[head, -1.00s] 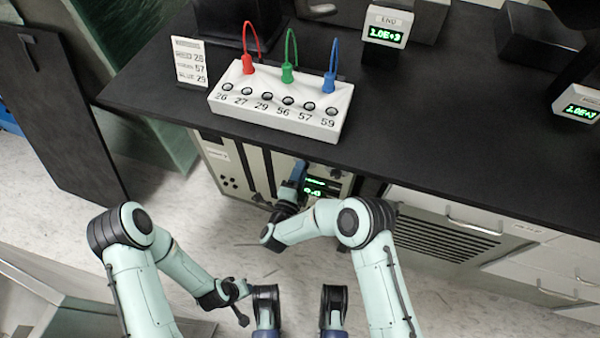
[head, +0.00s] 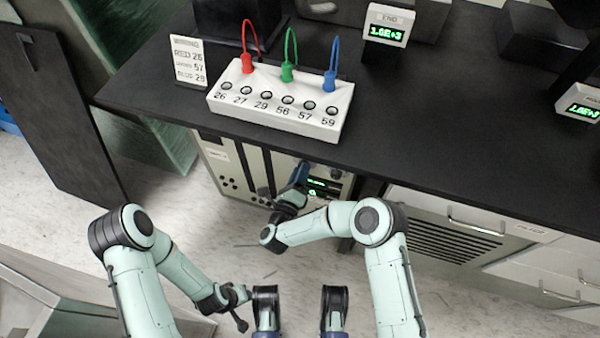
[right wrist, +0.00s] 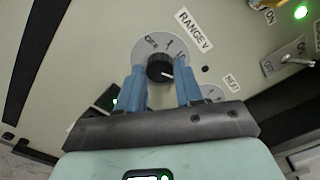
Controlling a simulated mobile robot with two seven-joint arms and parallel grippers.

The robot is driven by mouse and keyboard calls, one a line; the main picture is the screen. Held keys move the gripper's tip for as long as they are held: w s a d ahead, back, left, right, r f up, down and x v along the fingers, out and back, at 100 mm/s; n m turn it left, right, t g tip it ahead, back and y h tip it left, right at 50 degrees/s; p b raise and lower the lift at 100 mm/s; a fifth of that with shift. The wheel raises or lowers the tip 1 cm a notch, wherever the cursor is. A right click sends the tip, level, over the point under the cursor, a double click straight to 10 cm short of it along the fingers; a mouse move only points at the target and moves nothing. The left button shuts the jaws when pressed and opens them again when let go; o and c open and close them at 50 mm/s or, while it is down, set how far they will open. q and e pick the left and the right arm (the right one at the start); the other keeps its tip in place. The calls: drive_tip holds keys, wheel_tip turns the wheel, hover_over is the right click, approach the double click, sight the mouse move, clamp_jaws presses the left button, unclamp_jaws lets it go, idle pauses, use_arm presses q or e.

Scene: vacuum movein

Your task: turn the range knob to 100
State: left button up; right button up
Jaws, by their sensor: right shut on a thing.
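The range knob (right wrist: 160,68) is a round black knob on a grey dial plate, under a RANGE V label, in the right wrist view. Its white line points to the right. OFF, 1 and part of a 10 show on the dial; other markings are hidden behind my fingers. My right gripper (right wrist: 160,84) has its blue fingers on both sides of the knob and is shut on it. In the head view my right gripper (head: 299,173) is at the front of the panel under the bench. My left gripper (head: 238,302) is low over the floor, its jaws unclear.
The instrument panel (head: 232,172) has a green display (head: 322,187) partly covered by my right gripper. A toggle switch (right wrist: 292,60) and a lit green lamp (right wrist: 301,12) are near the knob. A white terminal block (head: 280,108) with red, green and blue leads stands on the black bench (head: 430,135).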

drive_tip(key=shift+a, duration=0.15)
idle(0.4)
drive_tip(key=o, duration=1)
drive_tip(key=shift+o, duration=0.2)
drive_tip(key=shift+s, duration=0.15)
